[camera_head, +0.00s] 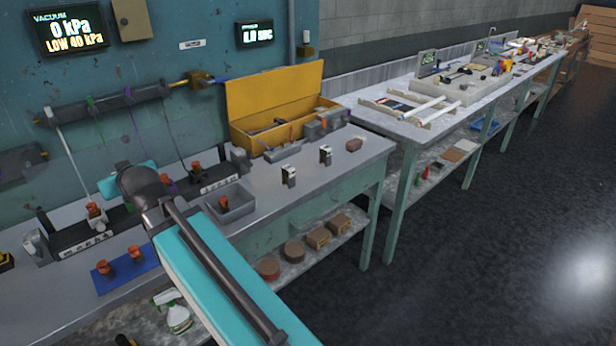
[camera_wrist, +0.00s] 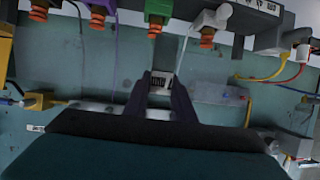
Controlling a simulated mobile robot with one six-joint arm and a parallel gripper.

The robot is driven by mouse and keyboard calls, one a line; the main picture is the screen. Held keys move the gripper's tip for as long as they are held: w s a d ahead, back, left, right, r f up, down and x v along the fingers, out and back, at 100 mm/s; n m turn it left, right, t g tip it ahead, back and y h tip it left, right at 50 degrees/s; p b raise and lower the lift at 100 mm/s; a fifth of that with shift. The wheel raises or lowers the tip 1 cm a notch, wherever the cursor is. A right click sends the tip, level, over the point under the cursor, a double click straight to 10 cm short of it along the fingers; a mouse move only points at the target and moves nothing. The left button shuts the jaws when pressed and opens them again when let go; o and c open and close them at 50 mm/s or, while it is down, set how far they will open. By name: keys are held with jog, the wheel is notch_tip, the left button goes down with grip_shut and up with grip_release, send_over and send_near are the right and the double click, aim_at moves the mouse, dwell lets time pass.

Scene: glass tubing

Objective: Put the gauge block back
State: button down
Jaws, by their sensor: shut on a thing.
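My gripper (camera_wrist: 160,84) shows in the wrist view, its two dark fingers closed on a small block. I take this to be the gauge block (camera_wrist: 161,80); its visible face is pale with a row of dark bars. The fingers cover its sides. In the head view my own arm hides the fingers and the held block. Two small black-and-white blocks, one nearer (camera_head: 289,176) and one farther (camera_head: 325,154), stand upright and apart on the grey bench (camera_head: 270,222). I cannot tell their exact kind.
An open yellow box (camera_head: 275,92) stands at the back of the bench. A blue mat (camera_head: 135,277) bears two more cups. Hoses hang from a dark wall bar (camera_head: 110,103). Bench room is clear around the small blocks.

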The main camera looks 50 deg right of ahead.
jog(key=shift+d+f, duration=0.25)
jog(key=shift+d, duration=0.2)
jog(key=s+d+f+n+y+b, duration=0.1)
jog(key=s+d+f+b, duration=0.15)
jog(key=d, duration=0.35)
jog(key=s+d+f+n+y+b, duration=0.1)
jog(key=s+d+f+y, duration=0.1)
jog(key=s+d+f, duration=0.3)
jog(key=s+d+m+h+b, duration=0.1)
jog(key=s+d+b, duration=0.1)
jog(key=s+d, duration=0.5)
jog(key=s+d+m+h+b, duration=0.1)
jog(key=s+d, duration=0.6)
jog(key=d, duration=0.9)
jog(key=s+d+m+h+b, duration=0.1)
jog(key=s+d+h+b, duration=0.1)
jog(key=s+d, duration=0.5)
jog(key=d+b, duration=0.1)
jog(key=d, duration=0.3)
jog(key=shift+d, duration=0.3)
jog(key=shift+r+p, duration=0.2)
jog(key=shift+p, duration=0.1)
